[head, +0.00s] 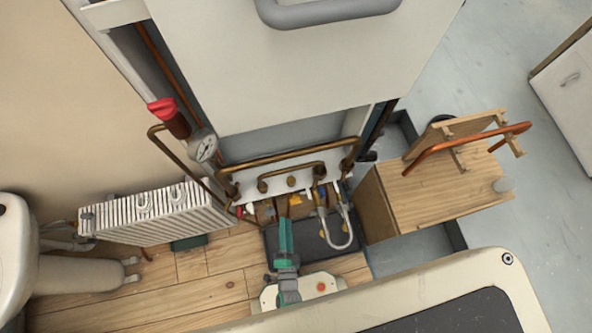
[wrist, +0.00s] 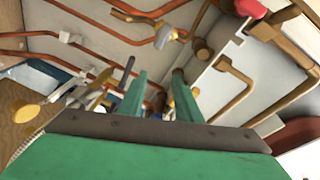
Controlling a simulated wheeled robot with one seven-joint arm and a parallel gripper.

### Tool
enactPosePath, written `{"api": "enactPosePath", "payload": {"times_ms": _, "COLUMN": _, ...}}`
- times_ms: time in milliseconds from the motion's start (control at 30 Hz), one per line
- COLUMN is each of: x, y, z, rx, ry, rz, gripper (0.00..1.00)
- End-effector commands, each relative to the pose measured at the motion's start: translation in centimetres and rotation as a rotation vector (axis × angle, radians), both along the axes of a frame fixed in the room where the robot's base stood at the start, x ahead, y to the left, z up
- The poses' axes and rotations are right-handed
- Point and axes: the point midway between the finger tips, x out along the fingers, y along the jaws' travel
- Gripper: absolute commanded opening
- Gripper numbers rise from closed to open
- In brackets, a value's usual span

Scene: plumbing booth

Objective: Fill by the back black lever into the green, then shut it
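My gripper (head: 286,224) reaches in under the white boiler, among the pipes and valves. In the wrist view its two green fingers (wrist: 159,80) stand apart, with pipework visible through the gap and nothing clearly held. A thin dark lever-like piece (wrist: 127,72) shows just left of the left finger; I cannot tell for sure that it is the back black lever. A round white pressure gauge (head: 204,147) hangs at the boiler's lower left corner. Its needle and any green band are too small to read. A silvery braided hose loop (head: 345,242) hangs right of my gripper.
Copper pipes (head: 290,154) cross just above my gripper. A red-handled valve (head: 165,108) is near the gauge. A white radiator (head: 155,215) stands at left, and a wooden box (head: 430,195) with a copper pipe stands at right. The wooden floor (head: 190,285) at lower left is mostly clear.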

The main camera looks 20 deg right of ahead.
Motion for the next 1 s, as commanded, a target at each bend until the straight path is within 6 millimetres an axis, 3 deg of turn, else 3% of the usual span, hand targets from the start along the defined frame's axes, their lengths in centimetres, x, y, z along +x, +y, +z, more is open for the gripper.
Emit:
{"api": "enactPosePath", "payload": {"times_ms": 100, "x": 2.0, "y": -1.1, "z": -3.3, "rx": 0.124, "ry": -0.046, "rz": -0.069, "gripper": 0.31}}
{"api": "enactPosePath", "payload": {"times_ms": 300, "x": 3.9, "y": -2.7, "z": -6.3, "rx": 0.26, "ry": -0.115, "rz": -0.157, "gripper": 0.31}}
{"api": "enactPosePath", "payload": {"times_ms": 667, "x": 5.6, "y": -4.1, "z": -7.2, "rx": 0.315, "ry": -0.153, "rz": -0.197, "gripper": 0.31}}
{"api": "enactPosePath", "payload": {"times_ms": 1000, "x": 11.1, "y": -6.3, "z": -7.1, "rx": 0.313, "ry": -0.154, "rz": -0.197, "gripper": 0.31}}
